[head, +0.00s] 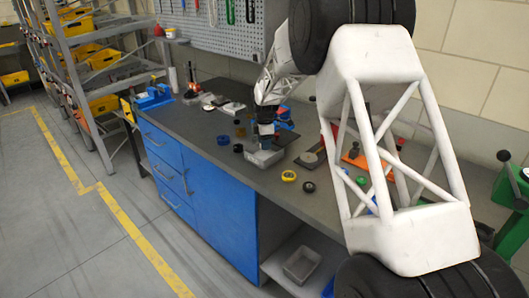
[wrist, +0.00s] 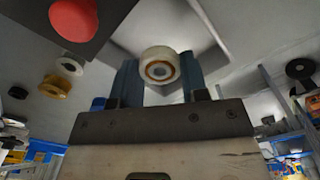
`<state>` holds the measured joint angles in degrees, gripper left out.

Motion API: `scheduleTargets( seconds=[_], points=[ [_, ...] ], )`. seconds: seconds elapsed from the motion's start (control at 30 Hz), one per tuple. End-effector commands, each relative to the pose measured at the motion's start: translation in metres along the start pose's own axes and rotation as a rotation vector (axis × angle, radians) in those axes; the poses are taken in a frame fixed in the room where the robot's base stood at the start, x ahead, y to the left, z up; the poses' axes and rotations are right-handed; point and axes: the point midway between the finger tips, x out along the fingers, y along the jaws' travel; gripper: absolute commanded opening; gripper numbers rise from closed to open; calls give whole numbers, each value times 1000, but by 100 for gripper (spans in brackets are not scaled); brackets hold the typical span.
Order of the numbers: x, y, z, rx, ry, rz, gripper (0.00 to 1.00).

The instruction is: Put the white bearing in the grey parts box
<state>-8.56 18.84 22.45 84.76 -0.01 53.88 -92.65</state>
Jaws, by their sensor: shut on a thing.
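My gripper (wrist: 160,80) is shut on the white bearing (wrist: 160,54), a pale ring with a tan inner band and a grey centre, held between the two blue-grey fingers. In the head view, my gripper (head: 265,141) points down over the grey parts box (head: 265,159) on the bench, and the bearing cannot be made out there. In the wrist view, the light grey box (wrist: 205,50) lies behind the bearing. The gap between bearing and box floor is hard to judge.
Another grey bin (head: 301,264) stands on the lower shelf. The bench's left front is clear.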

Motion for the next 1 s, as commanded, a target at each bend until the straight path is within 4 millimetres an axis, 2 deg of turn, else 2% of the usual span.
scheduleTargets(
  seconds=[0.23, 0.4, 0.9, 0.93, 1.0],
  points=[
    [31, 0, 0, 0, 0, -3, 12],
    [44, 0, 0, 0, 0, -2, 12],
    [49, 0, 0, 0, 0, -1, 12],
    [48, 0, 0, 0, 0, -1, 44],
    [48, 0, 0, 0, 0, -1, 55]
  ],
)
